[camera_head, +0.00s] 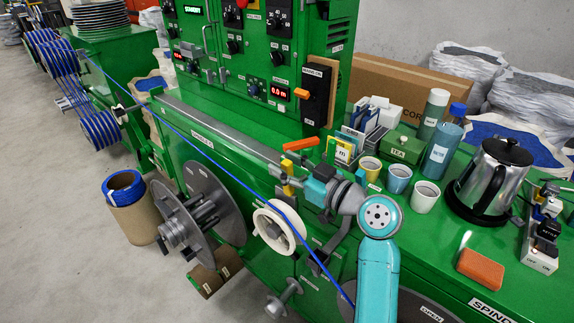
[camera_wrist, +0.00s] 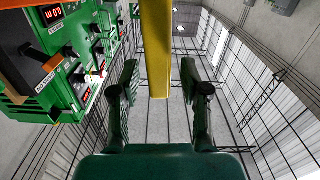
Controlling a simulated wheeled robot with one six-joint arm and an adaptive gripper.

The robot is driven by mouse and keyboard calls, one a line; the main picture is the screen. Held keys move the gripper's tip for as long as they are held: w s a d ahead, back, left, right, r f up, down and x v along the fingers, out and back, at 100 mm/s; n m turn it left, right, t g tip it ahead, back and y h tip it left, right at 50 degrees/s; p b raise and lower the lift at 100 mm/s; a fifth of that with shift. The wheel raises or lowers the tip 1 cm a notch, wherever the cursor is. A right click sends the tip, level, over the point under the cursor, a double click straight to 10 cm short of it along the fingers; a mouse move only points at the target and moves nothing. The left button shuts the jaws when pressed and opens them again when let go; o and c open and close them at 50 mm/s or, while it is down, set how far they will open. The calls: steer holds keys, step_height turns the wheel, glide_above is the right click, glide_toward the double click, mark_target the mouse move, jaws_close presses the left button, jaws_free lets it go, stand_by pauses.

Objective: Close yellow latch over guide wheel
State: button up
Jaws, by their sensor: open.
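The yellow latch (camera_head: 287,167) shows in the head view just left of my gripper (camera_head: 300,182), above the white guide wheel (camera_head: 279,228). In the wrist view a yellow bar (camera_wrist: 157,50), which looks like the latch, comes down from the top between the two fingers of my gripper (camera_wrist: 160,85). The fingers are open, with a gap on each side of the bar. The blue cable (camera_head: 190,138) runs diagonally down past the guide wheel's upper right side. My gripper partly hides the latch's mount, so I cannot tell the latch's exact angle.
An orange handle (camera_head: 301,143) is just above my gripper. Cups (camera_head: 398,178), a kettle (camera_head: 490,178) and an orange sponge (camera_head: 480,268) stand on the green machine top to the right. A large grey reel (camera_head: 212,198) is at the left.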

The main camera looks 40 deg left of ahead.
jaws_close()
steer(key=shift+s, duration=0.15)
steer(key=s+n, duration=0.1)
steer(key=n, duration=0.1)
steer(key=s+f+n, duration=0.1)
steer(key=s+n, duration=0.1)
steer(key=s+f+n, duration=0.1)
steer(key=n, duration=0.2)
steer(key=shift+s+a, duration=0.2)
steer(key=shift+s+a+f+n, duration=0.1)
steer(key=shift+s+f+n, duration=0.35)
steer(key=shift+f+n, duration=0.95)
steer(key=shift+s+d+f+n, duration=0.1)
steer(key=shift+s+f+n, duration=0.55)
steer(key=shift+n, duration=1.35)
steer(key=shift+s+a+f+n, duration=0.1)
steer(key=shift+s+f+n, duration=0.2)
steer(key=shift+f+n, duration=1.15)
steer(key=shift+r+n, duration=0.25)
